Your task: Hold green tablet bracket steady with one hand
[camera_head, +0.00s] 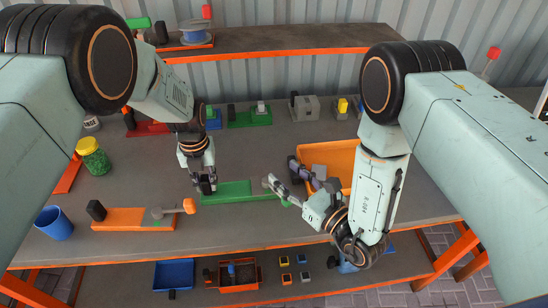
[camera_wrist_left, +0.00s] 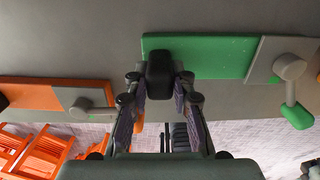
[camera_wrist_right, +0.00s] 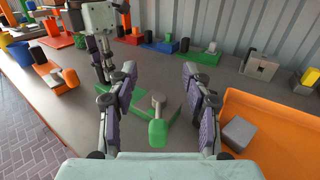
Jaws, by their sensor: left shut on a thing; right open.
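The green tablet bracket (camera_head: 232,192) lies flat near the middle of the grey workbench. It has a black block (camera_wrist_left: 160,70) at its left end and a grey plate with a lever and green knob (camera_wrist_right: 158,133) at its right end. My left gripper (camera_head: 206,186) is shut on the black block, with a finger on each side. My right gripper (camera_head: 281,172) is open and empty near the bracket's right end. In the right wrist view, the knob shows between its spread fingers, apart from them. My right gripper partly hides that end in the head view.
An orange bin (camera_head: 341,149) with a grey block (camera_wrist_right: 238,133) stands beside my right gripper. An orange bracket (camera_head: 128,215), a blue cup (camera_head: 55,223) and a green jar (camera_head: 93,158) are at the left. More fixtures line the back. Bench is clear behind the green bracket.

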